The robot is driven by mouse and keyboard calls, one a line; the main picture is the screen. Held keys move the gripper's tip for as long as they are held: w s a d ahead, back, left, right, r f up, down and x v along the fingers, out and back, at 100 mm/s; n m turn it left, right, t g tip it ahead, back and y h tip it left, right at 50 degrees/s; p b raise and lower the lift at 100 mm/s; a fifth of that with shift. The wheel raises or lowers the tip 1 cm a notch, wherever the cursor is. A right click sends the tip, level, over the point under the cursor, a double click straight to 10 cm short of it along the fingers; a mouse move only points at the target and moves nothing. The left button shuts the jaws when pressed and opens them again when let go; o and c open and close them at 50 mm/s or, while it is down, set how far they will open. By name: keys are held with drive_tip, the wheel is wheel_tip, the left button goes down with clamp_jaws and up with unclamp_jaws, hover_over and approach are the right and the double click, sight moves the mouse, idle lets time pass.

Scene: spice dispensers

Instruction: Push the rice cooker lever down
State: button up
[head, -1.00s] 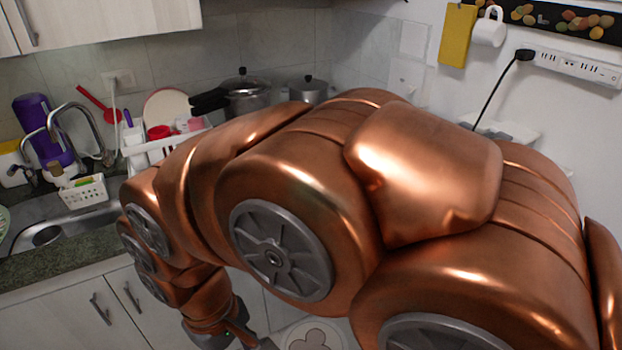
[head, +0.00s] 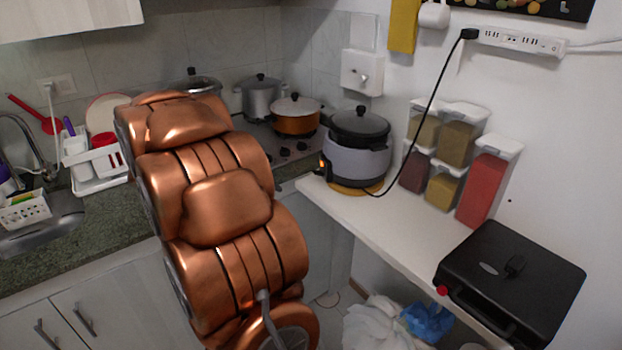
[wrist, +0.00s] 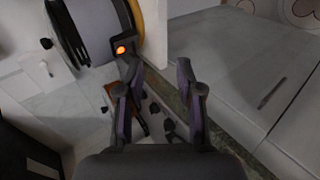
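The rice cooker (head: 357,163) is grey with a black lid and stands on a round yellow mat (head: 352,189) at the left end of the white shelf. A small orange light (head: 322,163) glows on the dark lever housing at its left side. In the wrist view the cooker (wrist: 96,27) lies sideways at the upper left, with the orange light (wrist: 121,49) on its dark housing. My gripper (wrist: 158,68) is open and empty. Its left fingertip appears just below the housing in that picture; I cannot tell whether they touch. My arm hides the gripper in the head view.
The white shelf (head: 400,236) also bears spice dispensers (head: 483,185) and a black appliance (head: 510,280). A black cord runs from the cooker to the wall strip (head: 520,42). Pots (head: 296,115) stand on the stove to the left. The shelf's front middle is clear.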

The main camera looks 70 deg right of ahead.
sight(314, 173)
drive_tip(key=shift+s+d+f+h, duration=0.45)
drive_tip(key=shift+d+f, duration=0.7)
drive_tip(key=shift+d, duration=2.75)
drive_tip(key=shift+s+d+f+h, duration=0.2)
drive_tip(key=shift+d+f+h, duration=0.7)
drive_tip(key=shift+d, duration=2.95)
drive_tip(key=shift+s+d+f+h, duration=0.3)
drive_tip(key=shift+d+f, duration=1.15)
drive_tip(key=shift+d, duration=2.45)
clamp_jaws()
